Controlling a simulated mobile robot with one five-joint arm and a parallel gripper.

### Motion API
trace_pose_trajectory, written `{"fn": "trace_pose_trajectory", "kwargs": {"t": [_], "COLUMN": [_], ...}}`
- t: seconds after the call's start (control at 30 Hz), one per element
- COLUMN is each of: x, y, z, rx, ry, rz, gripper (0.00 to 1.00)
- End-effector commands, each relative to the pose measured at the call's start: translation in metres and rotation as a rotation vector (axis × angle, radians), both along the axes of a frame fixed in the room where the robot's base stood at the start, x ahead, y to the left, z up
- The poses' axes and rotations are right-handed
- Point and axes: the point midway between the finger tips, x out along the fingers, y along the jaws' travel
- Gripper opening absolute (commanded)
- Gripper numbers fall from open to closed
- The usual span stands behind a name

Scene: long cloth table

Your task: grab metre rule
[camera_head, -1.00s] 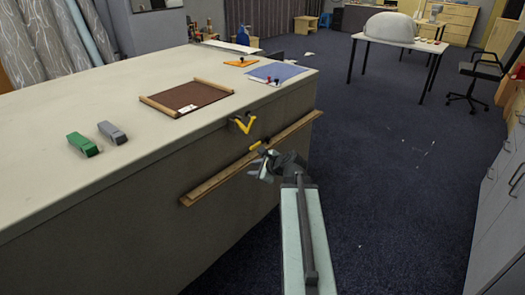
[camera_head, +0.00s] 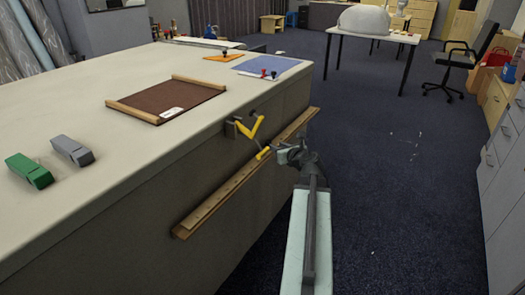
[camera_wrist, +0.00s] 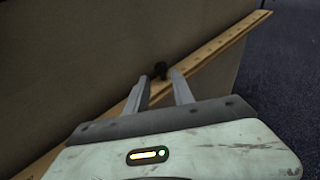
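The metre rule (camera_head: 215,202) is a long thin wooden strip lying slantwise along the side face of the cloth-covered table. In the wrist view the rule (camera_wrist: 225,46) runs diagonally behind the fingers. My gripper (camera_head: 284,153) is beside the rule's far half, on the aisle side. In the wrist view my gripper (camera_wrist: 160,84) has its two fingers apart, pointing at the rule, with nothing held. I cannot tell whether the fingers touch the rule.
A yellow-handled tool (camera_head: 250,127) sticks out from the table (camera_head: 70,120) edge just above the rule. A brown board (camera_head: 165,98), green block (camera_head: 30,171) and grey block (camera_head: 72,150) lie on top. The dark floor (camera_head: 400,190) to the right is clear.

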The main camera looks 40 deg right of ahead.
Motion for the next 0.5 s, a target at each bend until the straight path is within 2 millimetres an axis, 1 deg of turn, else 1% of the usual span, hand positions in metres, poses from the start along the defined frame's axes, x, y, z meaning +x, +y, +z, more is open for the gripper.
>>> {"fn": "trace_pose_trajectory", "kwargs": {"t": [0.07,0.2,0.37,0.47,0.5], "x": [0.005,0.022,0.027,0.037,0.043], "y": [-0.002,-0.008,-0.009,-0.013,-0.016], "z": [-0.002,-0.008,-0.009,-0.015,-0.018], "rx": [-0.001,-0.002,-0.002,-0.002,-0.003], "ry": [0.0,0.001,0.002,0.002,0.002], "rz": [0.001,0.004,0.004,0.005,0.005], "gripper": [0.29,0.29,0.29,0.29,0.29]}}
